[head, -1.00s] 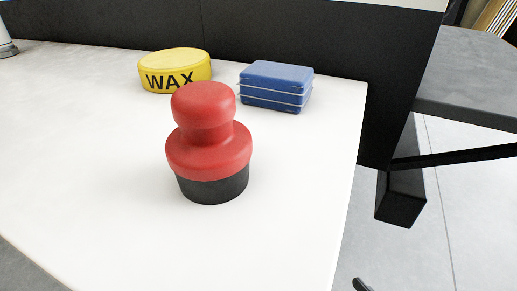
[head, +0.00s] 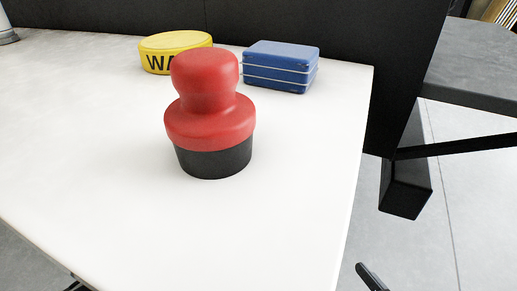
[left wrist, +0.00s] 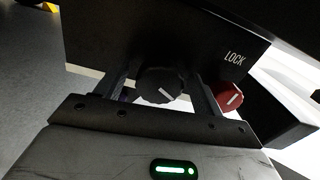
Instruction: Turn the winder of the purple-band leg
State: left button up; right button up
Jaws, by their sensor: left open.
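A dark knob (left wrist: 160,84) with a white pointer line is in the left wrist view, on the underside of a black housing (left wrist: 165,35). My left gripper (left wrist: 166,72) is open, with one finger on each side of this knob; I cannot tell whether they touch it. A red knob (left wrist: 230,97) with a white line sits just outside the right finger, below the white word LOCK. Neither gripper can be made out in the head view.
In the head view, a red-topped black-based object (head: 210,118) stands on a white tabletop (head: 300,190). A yellow WAX tin (head: 160,62) and a stack of blue cases (head: 281,68) are behind it. A black beam (head: 404,188) stands right of the table's edge, above grey floor.

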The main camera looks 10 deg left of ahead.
pick_arm(q)
jog(key=c, duration=1)
jog(key=shift+n, duration=0.4)
jog(key=n, duration=0.2)
jog(key=shift+n, duration=0.4)
jog(key=n, duration=0.3)
jog(key=shift+f+n, duration=0.1)
jog(key=shift+n, duration=0.2)
jog(key=n, duration=0.5)
jog(key=shift+n, duration=0.8)
jog(key=shift+a, duration=0.1)
